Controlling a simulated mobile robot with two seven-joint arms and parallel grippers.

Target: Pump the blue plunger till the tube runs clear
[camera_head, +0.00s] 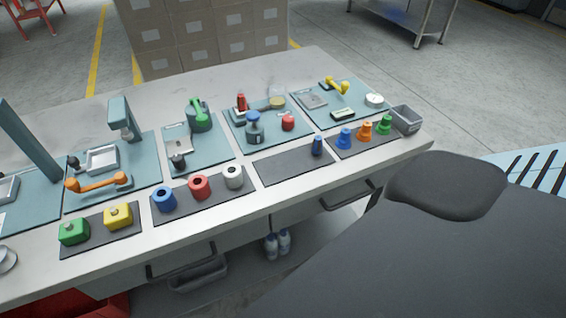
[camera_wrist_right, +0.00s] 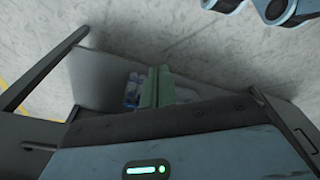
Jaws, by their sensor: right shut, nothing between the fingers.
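In the head view a blue plunger (camera_head: 253,117) tops a dark grey body on a teal mat in the right half of the bench. A clear jar with yellowish contents (camera_head: 277,99) stands just behind it. I cannot make out a tube or what is in it. My right gripper (camera_wrist_right: 157,84) shows in the right wrist view as two greenish fingers, shut together and empty. It is apart from the plunger, which that view does not show. My left gripper is in neither view.
Near the plunger stand a red-topped device (camera_head: 241,103) and a red knob (camera_head: 288,122). Coloured cones (camera_head: 366,128), spools (camera_head: 199,187) and blocks (camera_head: 118,216) line the front edge. White bottles (camera_head: 277,244) stand below the bench. A dark mat (camera_head: 285,170) is mostly bare.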

